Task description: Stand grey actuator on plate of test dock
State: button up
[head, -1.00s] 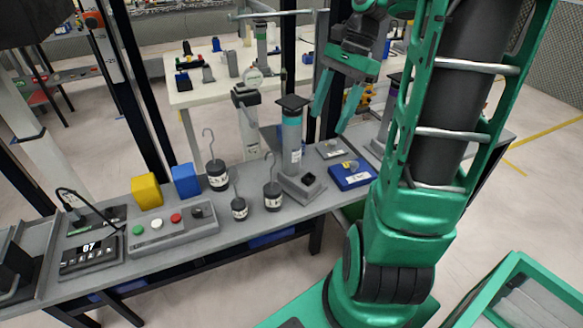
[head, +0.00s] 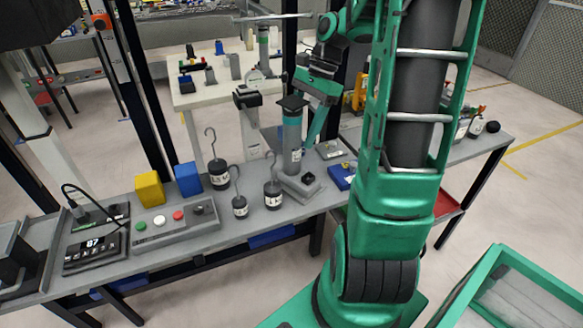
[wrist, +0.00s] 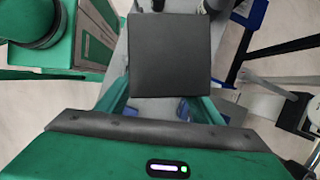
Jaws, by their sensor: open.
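The grey actuator (head: 291,150) looks to be the upright grey cylinder with a teal band and square black top. It stands at a low grey base with a black knob (head: 307,177) on the bench. In the wrist view its black top (wrist: 170,50) lies just past my palm. My gripper (head: 304,122) is open at the cylinder's upper part. One teal finger shows right of the cylinder; the other is mostly hidden. My gripper's fingers (wrist: 164,102) flank the top in the wrist view. Contact cannot be told.
Hooked weights (head: 272,194) stand close left of the cylinder. Yellow (head: 149,190) and blue (head: 188,180) blocks sit behind a button box (head: 172,222). Dark posts rise behind the bench.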

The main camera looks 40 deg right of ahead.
aim_at(295, 141)
jog(key=shift+x, duration=2)
jog(key=shift+c, duration=0.5)
jog(key=shift+w, duration=0.1)
grip_shut()
